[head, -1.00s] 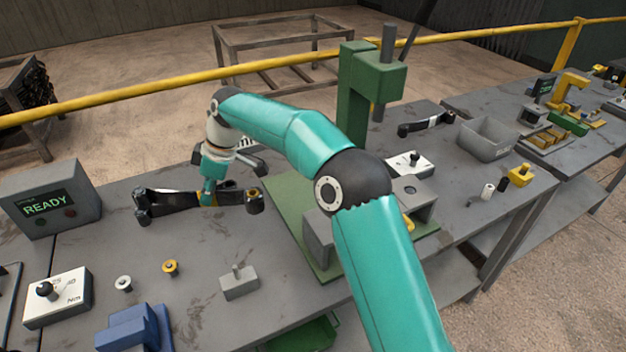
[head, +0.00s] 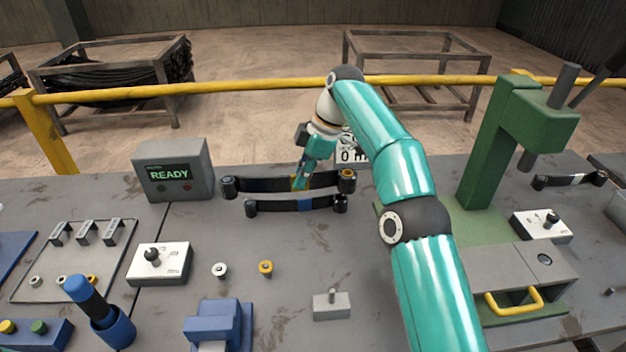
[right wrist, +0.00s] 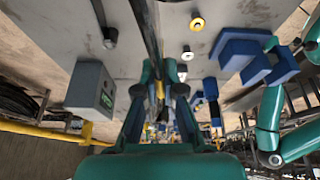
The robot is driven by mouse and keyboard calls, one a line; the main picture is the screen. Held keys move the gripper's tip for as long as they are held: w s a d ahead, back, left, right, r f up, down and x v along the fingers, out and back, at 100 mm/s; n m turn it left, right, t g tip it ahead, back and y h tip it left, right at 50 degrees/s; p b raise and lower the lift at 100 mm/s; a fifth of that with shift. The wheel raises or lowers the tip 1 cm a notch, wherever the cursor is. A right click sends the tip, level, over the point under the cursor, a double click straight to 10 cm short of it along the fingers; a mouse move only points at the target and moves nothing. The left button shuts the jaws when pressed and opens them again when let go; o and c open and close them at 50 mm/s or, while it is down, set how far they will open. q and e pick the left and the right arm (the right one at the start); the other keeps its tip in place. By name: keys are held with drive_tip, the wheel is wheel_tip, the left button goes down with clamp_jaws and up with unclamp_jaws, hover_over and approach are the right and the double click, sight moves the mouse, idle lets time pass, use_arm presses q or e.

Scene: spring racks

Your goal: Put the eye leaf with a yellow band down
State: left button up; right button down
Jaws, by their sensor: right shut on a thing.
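The eye leaf with a yellow band (head: 265,184) is a long, dark, slightly curved strip with a round eye at each end. In the head view it lies crosswise at the back of the bench, just behind a similar leaf with a blue band (head: 278,206). My right gripper (head: 299,184) is shut on its middle at the yellow band, coming from above. I cannot tell whether the leaf touches the bench. In the right wrist view the fingers (right wrist: 158,92) close around a dark strip (right wrist: 146,28).
A grey box reading READY (head: 174,170) stands left of the leaves. A green press (head: 490,150) stands to the right. In front are a white knob box (head: 160,264), two small bushings, a grey block (head: 331,306) and a blue fixture (head: 220,325). Bare bench separates them.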

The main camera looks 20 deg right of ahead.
wheel_tip(320, 180, down, 13)
drive_tip(key=b, duration=0.3)
drive_tip(key=shift+f, duration=2.75)
drive_tip(key=c, duration=1.5)
unclamp_jaws()
drive_tip(key=shift+s+f, duration=0.15)
drive_tip(key=shift+c, duration=0.2)
drive_tip(key=shift+o, duration=1.2)
